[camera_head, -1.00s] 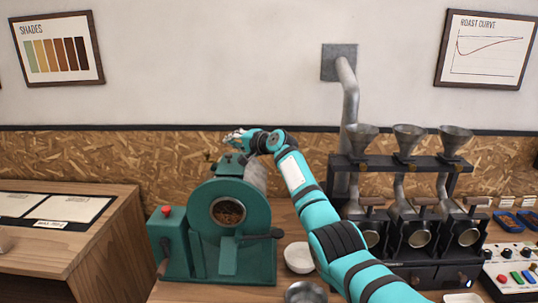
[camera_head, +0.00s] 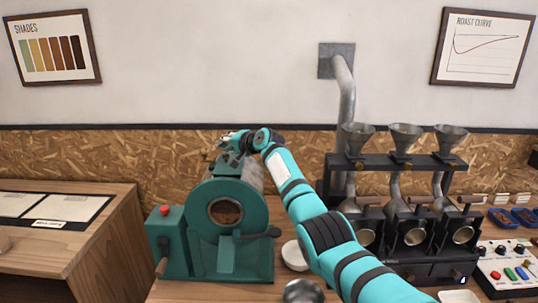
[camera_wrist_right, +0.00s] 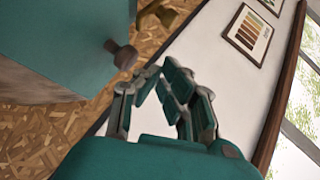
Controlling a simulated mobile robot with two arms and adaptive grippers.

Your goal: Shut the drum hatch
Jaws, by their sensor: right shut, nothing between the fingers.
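The teal roaster (camera_head: 262,215) stands on the wooden counter. Its front has a round opening (camera_head: 225,212) with brown inside. A flat teal plate (camera_head: 227,258) is below the opening, and a dark-handled lever (camera_head: 262,234) sticks out to the right. I cannot tell which part is the drum hatch, or how it stands. My right gripper (camera_head: 229,139) is above and behind the drum top, shut and empty. In the right wrist view its fingers (camera_wrist_right: 162,72) come together beside a teal surface (camera_wrist_right: 60,35) with a dark knob (camera_wrist_right: 120,54). My left gripper is out of view.
Right of the roaster stand a black rack with funnels (camera_head: 404,137) and a metal pipe (camera_head: 347,95). A white bowl (camera_head: 294,256) and a metal bowl (camera_head: 304,291) are near its front. A button panel (camera_head: 508,265) is far right. A red-buttoned box (camera_head: 168,240) adjoins the roaster.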

